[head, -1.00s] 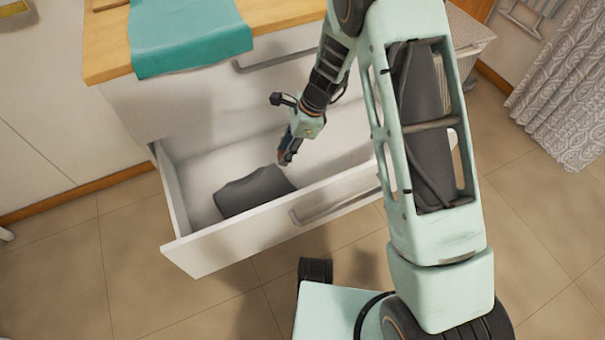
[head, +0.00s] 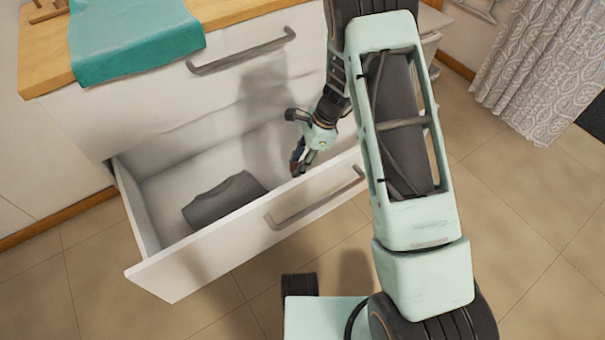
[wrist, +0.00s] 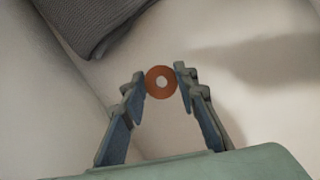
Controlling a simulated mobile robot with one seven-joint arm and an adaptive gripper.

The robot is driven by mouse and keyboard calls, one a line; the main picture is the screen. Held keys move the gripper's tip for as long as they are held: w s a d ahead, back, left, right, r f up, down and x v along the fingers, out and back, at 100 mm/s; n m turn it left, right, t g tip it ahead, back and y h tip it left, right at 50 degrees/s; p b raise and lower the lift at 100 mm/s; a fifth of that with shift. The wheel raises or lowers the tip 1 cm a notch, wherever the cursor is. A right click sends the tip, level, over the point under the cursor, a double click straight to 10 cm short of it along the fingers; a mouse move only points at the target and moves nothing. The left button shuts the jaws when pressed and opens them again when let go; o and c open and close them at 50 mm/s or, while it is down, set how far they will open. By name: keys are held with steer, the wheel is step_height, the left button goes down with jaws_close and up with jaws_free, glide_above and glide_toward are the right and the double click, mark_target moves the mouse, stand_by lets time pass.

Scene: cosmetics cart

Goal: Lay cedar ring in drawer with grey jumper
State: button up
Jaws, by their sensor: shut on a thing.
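The cedar ring (wrist: 161,82) is a small reddish-brown disc with a round hole, held between the fingertips of my gripper (wrist: 161,84) in the wrist view. In the head view my gripper (head: 298,164) points down into the open white drawer (head: 160,180), to the right of the grey jumper. The ring cannot be made out in the head view. The grey jumper (head: 222,199) lies folded on the drawer floor by the front wall. It also shows at the top left of the wrist view (wrist: 95,22), apart from the ring. The drawer floor shows beyond the ring.
The drawer's front panel (head: 235,235) with its grey handle stands close to my gripper. A closed drawer above has a grey handle (head: 240,53). A teal cloth (head: 135,40) hangs over the wooden top. Bare drawer floor lies around the gripper.

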steer(key=f, duration=0.1)
steer(key=d+f+b, duration=0.1)
steer(key=f, duration=0.2)
steer(key=shift+w+d+f+b, duration=0.25)
steer(key=shift+f+b, duration=0.15)
steer(key=shift+f, duration=0.1)
steer(key=o, duration=0.8)
steer(key=shift+r, duration=0.25)
steer(key=p+v, duration=0.4)
steer(key=v, duration=0.7)
steer(key=shift+d+r, duration=0.2)
steer(key=shift+r, duration=0.15)
